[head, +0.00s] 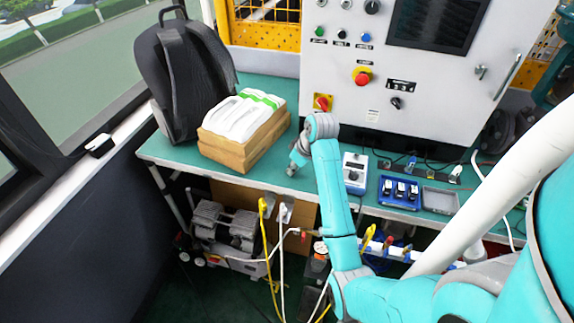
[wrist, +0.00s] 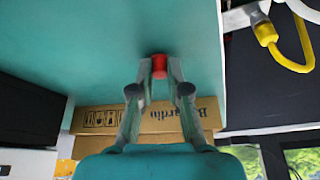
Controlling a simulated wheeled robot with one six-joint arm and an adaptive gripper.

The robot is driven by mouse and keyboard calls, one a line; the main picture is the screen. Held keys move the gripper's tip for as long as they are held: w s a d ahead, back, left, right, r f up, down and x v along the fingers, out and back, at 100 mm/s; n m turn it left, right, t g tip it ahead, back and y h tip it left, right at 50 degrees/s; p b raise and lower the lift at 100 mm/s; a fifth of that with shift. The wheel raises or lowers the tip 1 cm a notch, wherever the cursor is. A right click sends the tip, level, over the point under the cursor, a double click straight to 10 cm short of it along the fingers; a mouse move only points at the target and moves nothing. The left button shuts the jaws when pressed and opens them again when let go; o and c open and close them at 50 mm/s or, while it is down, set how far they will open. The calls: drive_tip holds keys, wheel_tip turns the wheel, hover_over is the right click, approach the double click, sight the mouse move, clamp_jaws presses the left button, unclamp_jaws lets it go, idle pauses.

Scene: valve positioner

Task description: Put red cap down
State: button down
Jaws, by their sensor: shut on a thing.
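The red cap (wrist: 159,65) shows in the wrist view between the two fingertips of my gripper (wrist: 160,76). The gripper is shut on it. Green tabletop (wrist: 100,50) fills the picture behind the cap. I cannot tell whether the cap touches the table. In the head view my gripper (head: 292,168) points down over the table's front part, right of the cardboard box. The cap cannot be made out in that view.
A cardboard box (head: 235,152) with white packages (head: 240,115) and a black backpack (head: 182,75) stand left. A handheld device (head: 355,172), blue tray (head: 399,193) and grey tray (head: 440,201) lie right. A yellow cable (head: 264,225) hangs at the front edge. A control cabinet (head: 345,100) stands behind.

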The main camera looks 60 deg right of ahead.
drive_tip(key=shift+f, duration=0.1)
drive_tip(key=c, duration=1.2)
unclamp_jaws()
drive_tip(key=shift+f, duration=0.1)
drive_tip(key=shift+o, duration=0.2)
